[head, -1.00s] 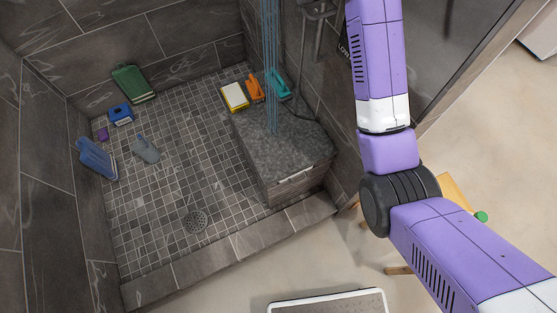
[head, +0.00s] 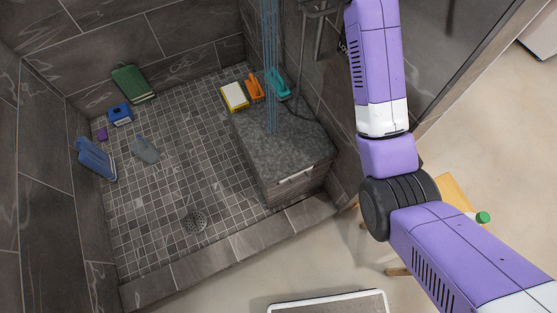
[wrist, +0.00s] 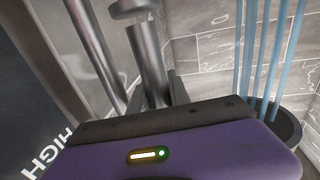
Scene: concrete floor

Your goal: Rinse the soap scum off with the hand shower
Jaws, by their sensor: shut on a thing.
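Blue water streams (head: 270,65) fall straight down onto the grey stone bench (head: 290,150) in the head view. In the wrist view my gripper (wrist: 155,98) has its dark fingers closed around a metal shaft, apparently the hand shower's handle (wrist: 149,60). A dark round shower head (wrist: 285,122) shows at the right edge of my purple gripper body, with the streams (wrist: 265,50) at it. How handle and head join is hidden. The head view does not show my gripper. I cannot tell soap scum from the pale veins of the tiles.
A blue bottle (head: 96,160), grey bottle (head: 145,149), blue box (head: 120,115) and green item (head: 133,84) lie left.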

